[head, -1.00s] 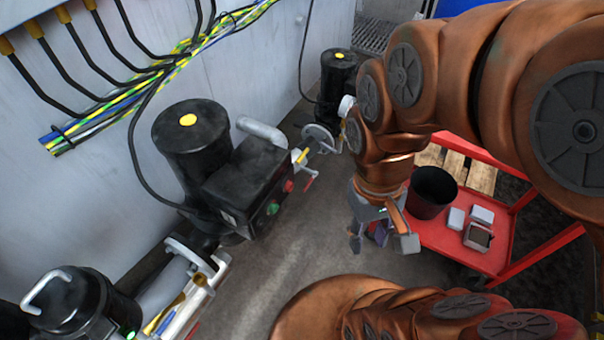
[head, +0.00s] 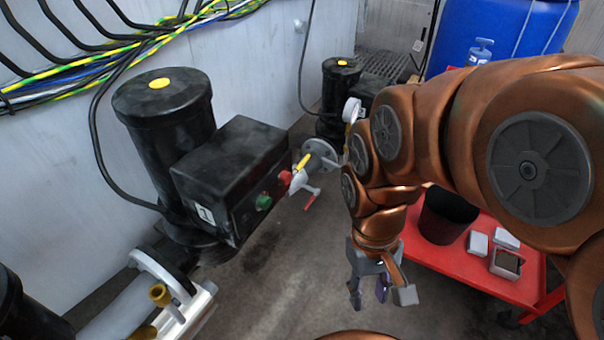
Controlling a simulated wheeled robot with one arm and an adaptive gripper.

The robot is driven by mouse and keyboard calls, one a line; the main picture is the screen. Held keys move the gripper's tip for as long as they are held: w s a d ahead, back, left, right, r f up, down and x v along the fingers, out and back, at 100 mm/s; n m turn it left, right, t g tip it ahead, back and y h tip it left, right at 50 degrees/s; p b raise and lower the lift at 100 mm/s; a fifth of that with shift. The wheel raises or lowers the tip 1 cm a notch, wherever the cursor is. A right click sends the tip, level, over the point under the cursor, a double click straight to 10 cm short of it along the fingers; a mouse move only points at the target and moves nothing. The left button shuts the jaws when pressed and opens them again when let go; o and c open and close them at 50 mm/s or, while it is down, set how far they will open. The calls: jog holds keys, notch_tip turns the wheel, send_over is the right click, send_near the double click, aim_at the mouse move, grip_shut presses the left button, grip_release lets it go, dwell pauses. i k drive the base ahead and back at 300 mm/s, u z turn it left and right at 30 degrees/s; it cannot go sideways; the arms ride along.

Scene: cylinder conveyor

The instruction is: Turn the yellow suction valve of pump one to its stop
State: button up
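A black pump (head: 165,120) with a yellow-dotted top and a boxy housing (head: 225,165) stands left of centre; its small label (head: 206,214) seems to read 1. A short yellow lever (head: 303,163) sits on the pipework right of the housing, beside a grey round flange (head: 320,155). A red-tipped lever (head: 311,197) is just below it. I cannot tell for sure which is the suction valve. My gripper (head: 378,292) hangs pointing down, right of and below these levers in the picture. Its fingers are spread apart, with nothing seen between them.
A red cart (head: 460,265) with a black bucket (head: 447,214) and small white boxes (head: 477,243) stands right, behind my arm. Another black pump (head: 340,85) stands farther back. Pipework with a brass fitting (head: 160,294) is at lower left. Bare floor (head: 290,270) lies between.

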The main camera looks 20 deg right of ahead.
aim_at(300, 165)
jog(key=u, duration=2.05)
jog(key=k, duration=0.7)
jog(key=z, duration=0.95)
jog(key=i, duration=0.5)
jog(key=z, duration=0.05)
